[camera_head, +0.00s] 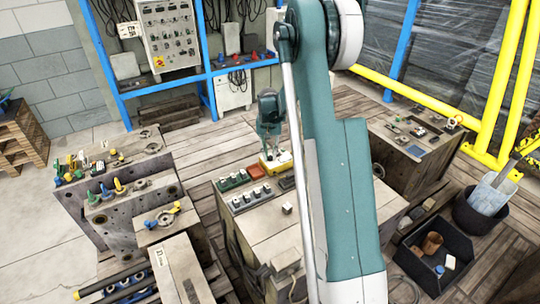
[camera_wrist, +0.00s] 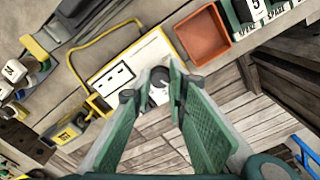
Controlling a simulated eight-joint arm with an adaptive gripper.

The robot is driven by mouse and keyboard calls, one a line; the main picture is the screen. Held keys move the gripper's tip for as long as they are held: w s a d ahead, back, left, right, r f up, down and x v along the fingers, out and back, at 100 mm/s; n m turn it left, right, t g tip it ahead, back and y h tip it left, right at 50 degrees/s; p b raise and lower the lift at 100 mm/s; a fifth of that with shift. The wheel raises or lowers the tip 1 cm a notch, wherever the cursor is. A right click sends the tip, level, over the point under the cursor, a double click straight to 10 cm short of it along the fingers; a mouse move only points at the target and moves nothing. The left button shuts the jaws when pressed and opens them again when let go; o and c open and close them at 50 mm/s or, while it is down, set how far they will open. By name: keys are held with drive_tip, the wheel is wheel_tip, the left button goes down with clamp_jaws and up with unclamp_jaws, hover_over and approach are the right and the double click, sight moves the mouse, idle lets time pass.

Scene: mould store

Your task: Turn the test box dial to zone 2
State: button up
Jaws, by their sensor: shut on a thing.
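The test box is a yellow case with a white top panel (camera_wrist: 118,76) and dark-edged label windows; it also shows in the head view (camera_head: 275,163) near the back of the middle block. My gripper (camera_wrist: 160,80) reaches its panel in the wrist view, with green fingers closed around the small dial (camera_wrist: 158,95). In the head view my gripper (camera_head: 269,150) points down onto the box. The fingers cover much of the dial, so its pointer and the zone marks cannot be read.
An orange-red tray (camera_wrist: 203,36) lies beside the box, and a green rack with numbered white blocks (camera_wrist: 257,10) is beyond it. In the head view, a small light cube (camera_head: 287,208) lies on the block's clear front top.

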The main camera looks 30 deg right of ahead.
sight(269, 156)
drive_tip(key=shift+m, duration=0.6)
drive_tip(key=o, duration=0.9)
drive_tip(key=shift+r, duration=0.1)
drive_tip(key=shift+w+a+r, duration=0.1)
drive_tip(key=shift+r, duration=2.9)
drive_tip(key=shift+w+a+r, duration=0.1)
drive_tip(key=shift+r, duration=2.85)
